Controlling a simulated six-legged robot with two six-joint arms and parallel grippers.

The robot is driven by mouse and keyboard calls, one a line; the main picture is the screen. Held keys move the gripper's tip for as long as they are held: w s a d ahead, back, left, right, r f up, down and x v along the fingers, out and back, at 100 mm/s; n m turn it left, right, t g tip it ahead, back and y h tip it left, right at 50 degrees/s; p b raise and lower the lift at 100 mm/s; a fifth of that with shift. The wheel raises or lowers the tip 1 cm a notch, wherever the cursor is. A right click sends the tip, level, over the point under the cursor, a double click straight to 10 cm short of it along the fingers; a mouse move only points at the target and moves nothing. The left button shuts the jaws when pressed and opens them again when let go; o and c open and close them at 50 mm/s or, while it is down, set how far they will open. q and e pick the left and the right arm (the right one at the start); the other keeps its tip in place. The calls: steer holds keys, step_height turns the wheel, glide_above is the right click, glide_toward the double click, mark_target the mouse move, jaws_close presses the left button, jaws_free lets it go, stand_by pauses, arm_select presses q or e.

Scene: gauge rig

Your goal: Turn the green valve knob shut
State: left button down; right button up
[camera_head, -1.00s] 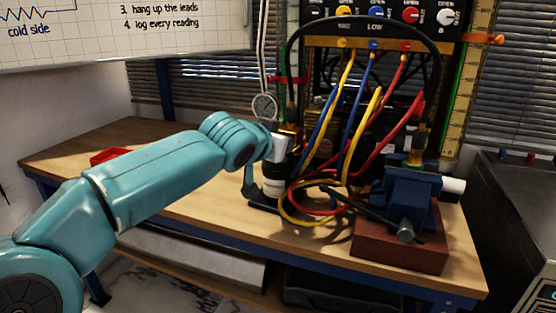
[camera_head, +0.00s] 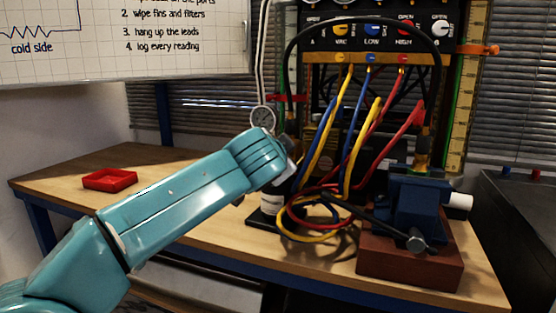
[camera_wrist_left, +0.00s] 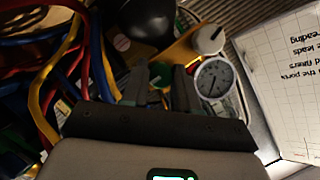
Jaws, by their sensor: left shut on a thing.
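The green valve knob (camera_wrist_left: 158,77) shows in the left wrist view as a small patch of green between my fingers. My left gripper (camera_wrist_left: 160,84) is shut on it, with one grey finger at each side. In the head view my teal left arm reaches the rig from the left, and the knob and fingertips are hidden behind the wrist and hoses. A round white pressure gauge (camera_wrist_left: 214,83) sits just right of the fingers in the wrist view; a gauge (camera_head: 262,119) also shows above the arm in the head view. My right gripper is in neither view.
Yellow, blue and red hoses (camera_head: 337,130) hang from the manifold (camera_head: 372,57) and loop by the wrist. A blue vise (camera_head: 417,205) on a red-brown block stands at right. A red tray (camera_head: 109,180) lies on the bench at left. A whiteboard (camera_head: 180,55) hangs at upper left.

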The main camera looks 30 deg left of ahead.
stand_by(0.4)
arm_select(q)
steer(key=c, duration=0.8)
jaws_free()
steer(key=shift+c, duration=0.2)
steer(key=p+v, duration=0.1)
steer(key=v, duration=1.5)
steer(key=shift+s, duration=0.2)
steer(key=shift+s+d+f, duration=0.1)
steer(key=shift+f, duration=0.05)
